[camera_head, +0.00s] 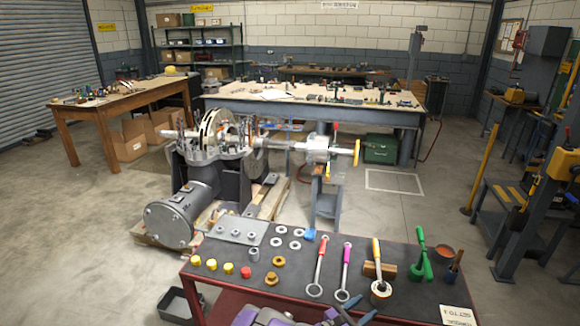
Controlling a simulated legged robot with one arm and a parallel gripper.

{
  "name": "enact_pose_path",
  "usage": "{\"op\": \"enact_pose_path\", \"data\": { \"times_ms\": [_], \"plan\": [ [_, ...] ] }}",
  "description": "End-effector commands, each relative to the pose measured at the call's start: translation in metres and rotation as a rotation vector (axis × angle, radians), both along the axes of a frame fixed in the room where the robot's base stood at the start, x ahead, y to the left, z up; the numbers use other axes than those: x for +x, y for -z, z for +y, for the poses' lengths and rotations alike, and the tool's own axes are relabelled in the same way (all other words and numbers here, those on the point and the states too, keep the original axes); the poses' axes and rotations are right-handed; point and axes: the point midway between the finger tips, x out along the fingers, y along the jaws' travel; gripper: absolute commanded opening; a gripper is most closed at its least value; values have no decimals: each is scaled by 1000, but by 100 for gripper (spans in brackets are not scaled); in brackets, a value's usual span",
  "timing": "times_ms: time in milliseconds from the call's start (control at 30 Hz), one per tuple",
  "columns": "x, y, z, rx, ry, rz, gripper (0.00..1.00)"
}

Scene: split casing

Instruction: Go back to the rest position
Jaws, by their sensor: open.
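My gripper (357,309) shows at the bottom edge of the head view, with part of my purple and dark arm beside it on the left. Its blue-grey fingers point right, spread apart, over the near part of the dark-topped red tool table (330,268). Nothing shows between the fingers. The rest of my arm is cut off by the lower edge of the picture. The split casing (213,150), with its exposed wheel and shaft, stands on a pallet beyond the table, well away from my gripper.
The table carries a red-handled wrench (319,265), a magenta-handled wrench (345,268), a green-handled tool (421,262), yellow caps (211,264) and several rings. A dark bin (175,306) lies on the floor at left. A yellow-and-blue frame (530,205) stands at right.

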Motion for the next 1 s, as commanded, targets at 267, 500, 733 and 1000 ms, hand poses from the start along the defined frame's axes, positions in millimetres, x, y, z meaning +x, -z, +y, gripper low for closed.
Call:
{"op": "enact_pose_path", "data": {
  "times_ms": [267, 500, 733, 1000],
  "plan": [
    [-52, -107, -72, 78, 339, -249, 50],
    [-123, -165, -106, 198, 623, -439, 50],
    [-193, -191, -113, 362, 878, -595, 50],
    [-265, -198, -92, 605, 1146, -737, 50]
  ]
}}
